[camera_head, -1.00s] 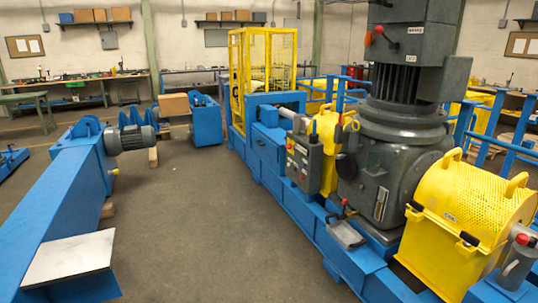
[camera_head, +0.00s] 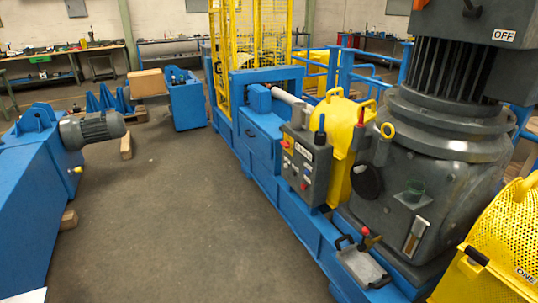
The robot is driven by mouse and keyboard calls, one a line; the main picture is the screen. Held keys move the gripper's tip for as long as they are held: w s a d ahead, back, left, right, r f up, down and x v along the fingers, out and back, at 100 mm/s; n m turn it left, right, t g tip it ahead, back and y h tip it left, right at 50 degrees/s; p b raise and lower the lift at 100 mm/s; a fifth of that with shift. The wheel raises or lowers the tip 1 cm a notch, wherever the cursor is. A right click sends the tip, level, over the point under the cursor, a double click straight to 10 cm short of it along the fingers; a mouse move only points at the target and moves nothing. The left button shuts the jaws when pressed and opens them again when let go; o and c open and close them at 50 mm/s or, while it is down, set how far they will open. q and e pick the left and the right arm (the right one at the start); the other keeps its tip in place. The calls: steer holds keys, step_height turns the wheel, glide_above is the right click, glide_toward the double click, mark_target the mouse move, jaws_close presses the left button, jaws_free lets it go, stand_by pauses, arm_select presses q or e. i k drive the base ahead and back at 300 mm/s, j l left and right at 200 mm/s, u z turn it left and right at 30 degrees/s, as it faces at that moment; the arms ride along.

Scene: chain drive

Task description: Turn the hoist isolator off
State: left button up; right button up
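A grey control box (camera_head: 320,182) stands on the blue machine frame near the middle of the head view. Its front carries a small white label (camera_head: 303,151), too small to read, and several small controls, including a red one (camera_head: 304,186). A dark upright lever (camera_head: 320,130) shows at the top of the box. I cannot tell which of these is the hoist isolator or how it is set. Neither of my grippers is in view.
A grey gear housing (camera_head: 440,185) with a motor above it stands at right; a white OFF plate (camera_head: 503,35) is on the motor. A perforated yellow guard (camera_head: 515,255) is at lower right. The grey floor (camera_head: 190,215) between the blue machines is clear.

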mark_target(286, 145)
steer(key=i+j+z, duration=0.15)
steer(key=i, duration=0.6)
steer(key=i+j+z, duration=0.25)
steer(key=i+j, duration=0.3)
steer(key=i, duration=0.2)
steer(key=i+j+z, duration=0.3)
steer(key=i+j, duration=0.4)
steer(key=i+j+z, duration=0.25)
steer(key=i+j, duration=0.45)
steer(key=j, duration=0.15)
